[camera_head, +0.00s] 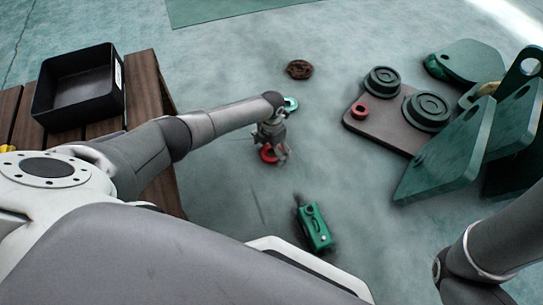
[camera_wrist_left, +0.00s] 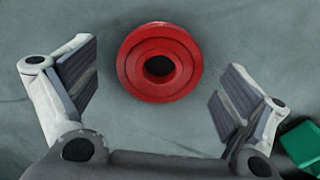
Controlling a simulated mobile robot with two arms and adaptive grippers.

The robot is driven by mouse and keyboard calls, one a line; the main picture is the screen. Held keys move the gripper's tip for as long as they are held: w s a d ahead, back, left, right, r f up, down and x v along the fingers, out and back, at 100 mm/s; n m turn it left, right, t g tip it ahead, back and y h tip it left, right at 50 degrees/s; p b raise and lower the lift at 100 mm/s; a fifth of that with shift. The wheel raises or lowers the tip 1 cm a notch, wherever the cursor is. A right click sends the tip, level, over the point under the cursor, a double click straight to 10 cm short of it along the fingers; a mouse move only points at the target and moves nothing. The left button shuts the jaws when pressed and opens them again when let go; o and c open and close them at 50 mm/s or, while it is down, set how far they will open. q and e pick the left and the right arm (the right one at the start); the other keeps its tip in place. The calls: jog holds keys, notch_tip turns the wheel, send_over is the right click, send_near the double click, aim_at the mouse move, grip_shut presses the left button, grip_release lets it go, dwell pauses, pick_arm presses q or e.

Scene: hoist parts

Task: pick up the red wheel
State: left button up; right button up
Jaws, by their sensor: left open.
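The red wheel (camera_wrist_left: 135,68) lies flat on the floor, a round grooved disc with a dark centre hole. In the left wrist view it sits between and just beyond the fingers of my left gripper (camera_wrist_left: 158,95), which is open and empty. In the head view the wheel (camera_head: 267,154) shows partly behind my left gripper (camera_head: 279,151), which is right above or beside it; the exact gap is hard to tell. My right arm shows at the lower right of the head view, but its gripper is out of view.
A green box-shaped part (camera_head: 314,228) lies nearer me. Green plates (camera_head: 448,155) and a grey plate with pulleys (camera_head: 390,130) stand right. A black bin (camera_head: 47,112) sits on a wooden table at left.

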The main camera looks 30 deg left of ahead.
pick_arm(q)
jog(key=shift+f, duration=0.2)
jog(key=shift+c, duration=0.2)
jog(key=c, duration=1.4)
jog(key=shift+c, duration=0.4)
jog(key=shift+r, duration=0.1)
